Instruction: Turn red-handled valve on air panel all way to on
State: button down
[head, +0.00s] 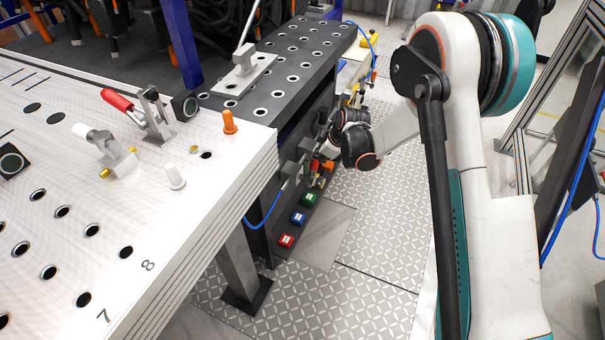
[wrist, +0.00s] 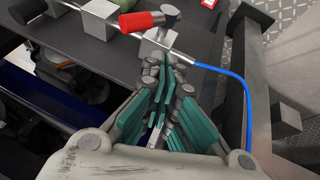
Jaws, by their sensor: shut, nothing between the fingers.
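The red-handled valve shows in the wrist view, with its red handle (wrist: 141,21) lying roughly crosswise to the left of a grey metal knob and body (wrist: 160,42). The valve sits on the dark air panel (wrist: 100,50), in line with a thin metal pipe and a blue hose (wrist: 240,85). My gripper (wrist: 168,62) is shut and empty, its teal-padded fingertips close to the valve body, below the handle. I cannot tell whether they touch it. In the head view my wrist (head: 357,148) is beside the panel and mostly hides the gripper; a small red part (head: 315,166) shows there.
Red (head: 286,240), blue (head: 298,217) and green (head: 309,200) blocks sit low on the panel. The perforated white table (head: 190,210) is at the left, with a separate red-handled clamp (head: 118,100). Patterned floor (head: 350,300) is clear below. A metal frame stands at the right.

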jog(key=b, duration=0.5)
send_over(313, 172)
jog(key=s, duration=0.1)
jog(key=shift+n, duration=0.3)
jog(key=f, duration=1)
jog(key=shift+s+a+f, duration=0.1)
jog(key=shift+a+f, duration=0.05)
jog(key=shift+a, duration=0.05)
jog(key=shift+w+f+b, duration=0.15)
jog(key=shift+w+b, duration=0.15)
jog(key=shift+w, duration=0.15)
jog(key=shift+w+d, duration=0.1)
jog(key=shift+w, duration=0.05)
